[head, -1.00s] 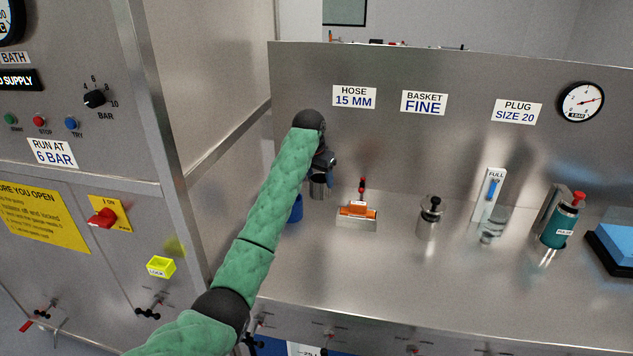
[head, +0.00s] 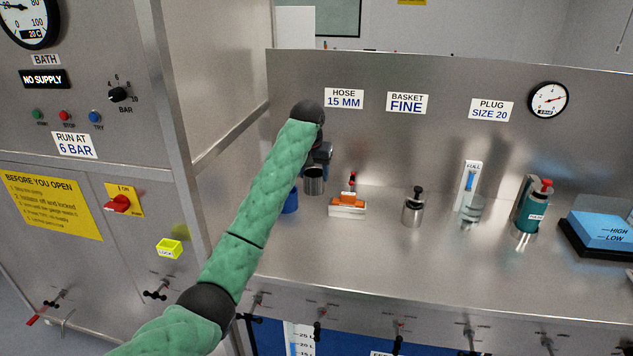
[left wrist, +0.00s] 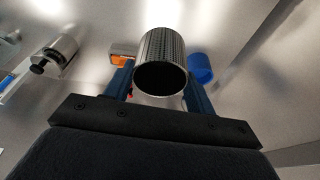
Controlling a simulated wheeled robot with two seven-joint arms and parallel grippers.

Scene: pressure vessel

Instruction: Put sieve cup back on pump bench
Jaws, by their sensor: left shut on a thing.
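The sieve cup is a perforated metal cylinder (head: 314,183). My left gripper (head: 318,160), in the head view, is shut on it at the back left of the pump bench (head: 390,255). In the left wrist view the sieve cup (left wrist: 162,55) sits between the two blue fingers of my left gripper (left wrist: 160,90), its dark open mouth facing the camera. The cup is near the bench top; I cannot tell whether it touches. My arm partly hides the gripper in the head view. My right gripper is not in view.
A blue cup (head: 291,202) stands just left of the sieve cup, partly behind my arm. A tray with an orange item (head: 347,208) is close on the right. Further right are a black-knobbed metal cylinder (head: 413,209) and a teal bottle (head: 533,210). The bench front is clear.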

